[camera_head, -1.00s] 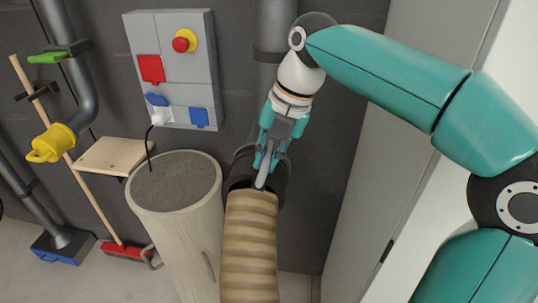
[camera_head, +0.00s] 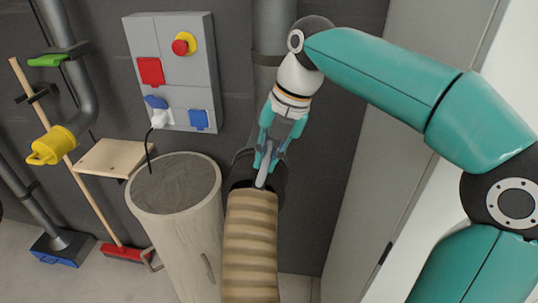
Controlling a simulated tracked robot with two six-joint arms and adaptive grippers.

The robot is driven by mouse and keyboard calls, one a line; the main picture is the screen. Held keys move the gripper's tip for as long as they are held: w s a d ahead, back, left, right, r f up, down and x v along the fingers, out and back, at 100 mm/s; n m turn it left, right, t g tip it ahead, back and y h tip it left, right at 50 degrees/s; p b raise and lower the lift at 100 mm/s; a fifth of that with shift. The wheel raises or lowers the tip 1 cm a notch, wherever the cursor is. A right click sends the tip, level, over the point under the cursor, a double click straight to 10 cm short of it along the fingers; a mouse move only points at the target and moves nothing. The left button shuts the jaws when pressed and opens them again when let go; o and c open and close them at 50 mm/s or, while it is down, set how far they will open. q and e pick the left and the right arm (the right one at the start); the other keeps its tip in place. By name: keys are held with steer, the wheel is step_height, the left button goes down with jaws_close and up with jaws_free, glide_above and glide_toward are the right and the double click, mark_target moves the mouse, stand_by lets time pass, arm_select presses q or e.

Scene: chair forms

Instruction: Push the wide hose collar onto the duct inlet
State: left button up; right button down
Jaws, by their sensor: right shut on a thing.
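The wide hose (camera_head: 250,245) is tan and ribbed and runs up from the bottom edge. Its dark collar (camera_head: 241,171) is at the hose's upper end, partly hidden by my right gripper. My right gripper (camera_head: 264,172) is shut on the collar, coming from above. The grey duct (camera_head: 273,75) comes down the wall behind my right wrist. Its inlet is hidden behind the gripper and collar, so I cannot tell whether the collar is around it. My left gripper is not in view.
A round pale drum (camera_head: 190,245) stands close left of the hose. A grey socket panel (camera_head: 176,70) with a red button is on the wall. A wooden shelf (camera_head: 112,157), a yellow-capped pipe (camera_head: 52,144) and a broom (camera_head: 122,252) are further left. A pale door (camera_head: 385,130) stands right.

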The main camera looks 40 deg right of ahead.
steer(key=shift+w+d+r, duration=0.1)
steer(key=shift+d, duration=0.05)
steer(key=c, duration=1.2)
jaws_free()
steer(key=shift+o, duration=0.5)
steer(key=v, duration=1.1)
steer(key=shift+r, duration=0.35)
steer(key=shift+d, duration=0.1)
